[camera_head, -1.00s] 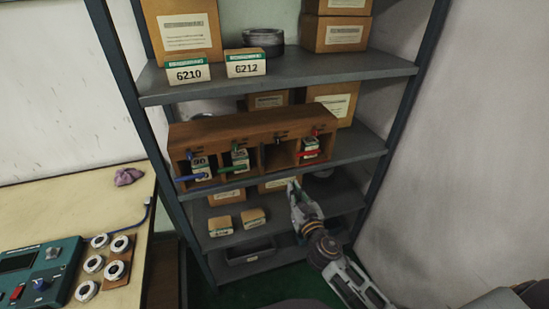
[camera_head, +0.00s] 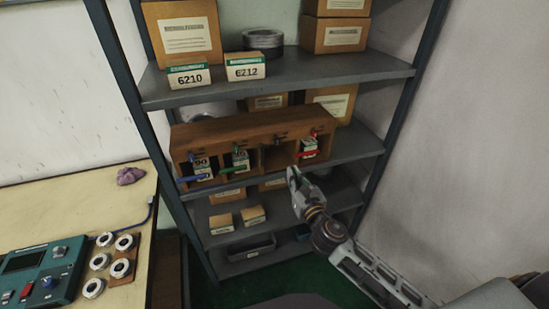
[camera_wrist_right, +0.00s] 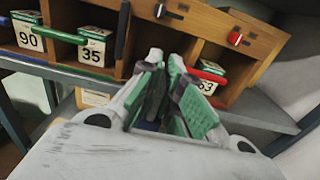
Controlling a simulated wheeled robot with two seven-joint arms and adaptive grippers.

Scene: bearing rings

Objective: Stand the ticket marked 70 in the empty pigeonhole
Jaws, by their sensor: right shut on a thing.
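A wooden pigeonhole rack (camera_head: 230,129) stands on the middle shelf. Its third pigeonhole (camera_head: 273,160) from the left shows no ticket; a black bar (camera_wrist_right: 123,30) beside it stands upright. My right gripper (camera_head: 291,173) is just in front of and below that pigeonhole, outside it. It also shows in the right wrist view (camera_wrist_right: 164,62), with its fingers closed. What it holds is mostly hidden between the fingers, and no number 70 is readable. My left gripper is not in view.
Tickets 90 (camera_wrist_right: 30,37), 35 (camera_wrist_right: 94,45) and one ending in 3 (camera_wrist_right: 207,86) fill the other pigeonholes, behind blue, green (camera_wrist_right: 50,34) and red (camera_wrist_right: 207,75) bars. The shelf edge (camera_wrist_right: 258,118) lies below the rack. Boxes stand above and below.

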